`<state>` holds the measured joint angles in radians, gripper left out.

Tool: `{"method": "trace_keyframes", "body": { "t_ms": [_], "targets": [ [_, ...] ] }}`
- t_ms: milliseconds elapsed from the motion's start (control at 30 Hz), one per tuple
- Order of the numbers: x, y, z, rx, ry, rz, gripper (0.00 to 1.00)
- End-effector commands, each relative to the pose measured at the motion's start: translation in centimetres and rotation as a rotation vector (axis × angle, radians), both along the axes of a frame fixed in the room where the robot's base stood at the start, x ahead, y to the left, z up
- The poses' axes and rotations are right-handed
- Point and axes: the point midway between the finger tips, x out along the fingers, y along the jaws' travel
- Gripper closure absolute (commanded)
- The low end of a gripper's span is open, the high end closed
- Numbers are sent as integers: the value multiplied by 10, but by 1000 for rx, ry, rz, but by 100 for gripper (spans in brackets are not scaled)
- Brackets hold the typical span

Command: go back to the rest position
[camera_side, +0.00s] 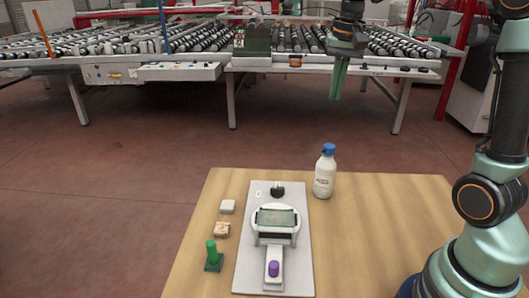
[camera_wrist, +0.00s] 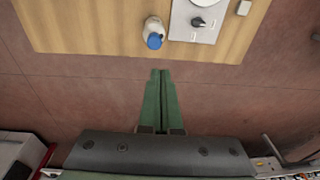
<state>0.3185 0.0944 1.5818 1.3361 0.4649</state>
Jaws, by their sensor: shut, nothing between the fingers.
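My gripper (camera_side: 338,80) hangs high, pointing down, beyond the far edge of the wooden table in the side view. Its green fingers lie together, shut and empty; they also show in the wrist view (camera_wrist: 161,85), over the red-brown floor. A white bottle with a blue cap (camera_side: 325,170) stands near the table's far edge, well below my gripper; it also shows in the wrist view (camera_wrist: 153,32). A grey panel (camera_side: 300,266) on the table bears a black knob (camera_side: 277,190), a white device with a greenish glass plate (camera_side: 276,218) and a purple button (camera_side: 273,268).
A roller conveyor (camera_side: 190,40) stands behind, across open floor (camera_side: 130,150).

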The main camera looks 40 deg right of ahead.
Motion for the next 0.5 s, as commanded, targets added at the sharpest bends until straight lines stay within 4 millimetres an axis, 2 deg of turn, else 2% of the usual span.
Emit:
{"method": "trace_keyframes", "body": {
  "t_ms": [167,267,367,500],
  "targets": [
    [-1,1,0,0,-1,4,100],
    [-5,9,2,-8,-16,36,100],
    [-15,26,4,-26,-50,113,100],
    [-39,58,2,-64,-118,273,100]
  ]
}}
